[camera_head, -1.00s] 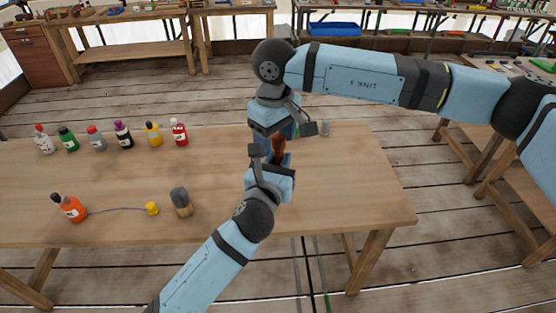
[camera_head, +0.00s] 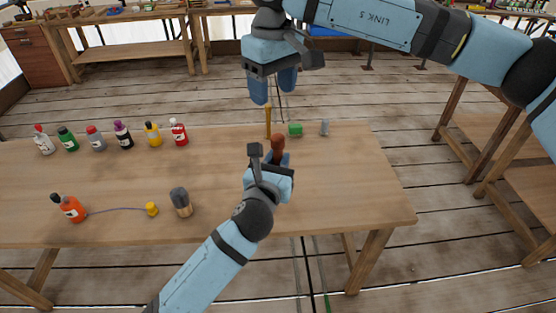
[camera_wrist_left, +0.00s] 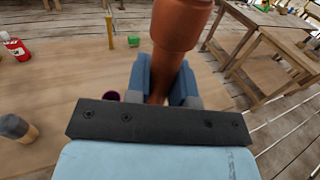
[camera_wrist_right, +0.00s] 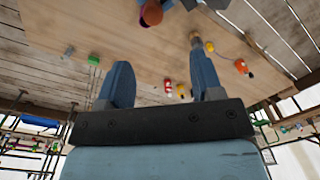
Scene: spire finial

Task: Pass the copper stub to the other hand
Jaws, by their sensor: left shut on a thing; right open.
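The copper stub (camera_head: 278,146) is a reddish-brown turned piece standing up out of my left gripper (camera_head: 277,161). My left gripper is shut on its lower, narrower part, above the table, as the left wrist view shows the stub (camera_wrist_left: 178,25) between the blue fingers (camera_wrist_left: 165,82). My right gripper (camera_head: 273,88) is open and empty, above and apart from the stub. In the right wrist view the stub (camera_wrist_right: 151,14) shows at the top edge, beyond the spread fingers (camera_wrist_right: 161,80).
The wooden table (camera_head: 340,175) holds a row of bottles (camera_head: 123,134) at left. An orange bottle (camera_head: 72,208), a yellow piece (camera_head: 152,209) and a grey-topped piece (camera_head: 181,202) lie nearer. A thin brass-coloured post (camera_head: 268,122), green block (camera_head: 295,129) and grey piece (camera_head: 325,127) stand behind.

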